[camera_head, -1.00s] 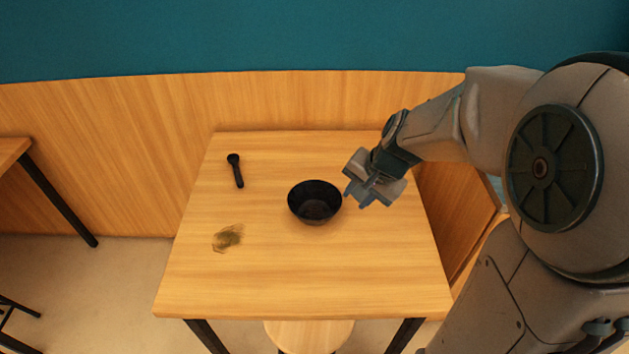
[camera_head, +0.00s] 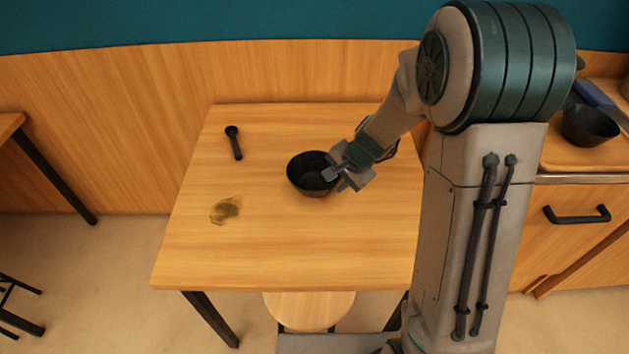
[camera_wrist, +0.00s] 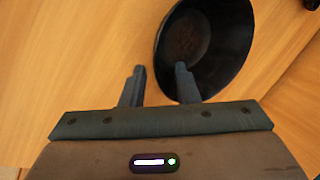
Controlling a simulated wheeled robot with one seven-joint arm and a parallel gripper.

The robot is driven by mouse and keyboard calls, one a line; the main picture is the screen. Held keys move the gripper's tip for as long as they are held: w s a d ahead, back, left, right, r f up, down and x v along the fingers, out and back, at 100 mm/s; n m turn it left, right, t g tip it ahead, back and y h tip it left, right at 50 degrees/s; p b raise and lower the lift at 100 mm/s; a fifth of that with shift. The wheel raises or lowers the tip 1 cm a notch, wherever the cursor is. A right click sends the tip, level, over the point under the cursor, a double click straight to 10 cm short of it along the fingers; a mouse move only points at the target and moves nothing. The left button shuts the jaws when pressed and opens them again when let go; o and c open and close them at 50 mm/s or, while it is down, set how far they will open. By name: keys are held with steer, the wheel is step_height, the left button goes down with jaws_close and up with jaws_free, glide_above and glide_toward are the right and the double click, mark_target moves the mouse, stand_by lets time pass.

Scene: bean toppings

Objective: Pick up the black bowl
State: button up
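The black bowl (camera_head: 305,172) stands upright on the wooden table (camera_head: 270,255), right of its middle, and looks empty. My gripper (camera_head: 338,178) is at the bowl's right rim. In the wrist view my gripper (camera_wrist: 160,75) is open, its two fingers apart. There the bowl (camera_wrist: 215,40) fills the upper right, with the right finger over its near rim and the left finger outside it over the table. I cannot tell whether either finger touches the bowl.
A black spoon (camera_head: 235,143) lies at the table's back left. A stool (camera_head: 310,308) stands at the front edge. Another dark bowl (camera_head: 590,125) is on a counter at right.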

mark_target(332, 187)
steer(key=x, duration=0.4)
steer(key=shift+a+f+b, duration=0.15)
steer(key=shift+f+b, duration=0.2)
steer(key=shift+b, duration=0.05)
jaws_close()
steer(key=shift+r, duration=0.1)
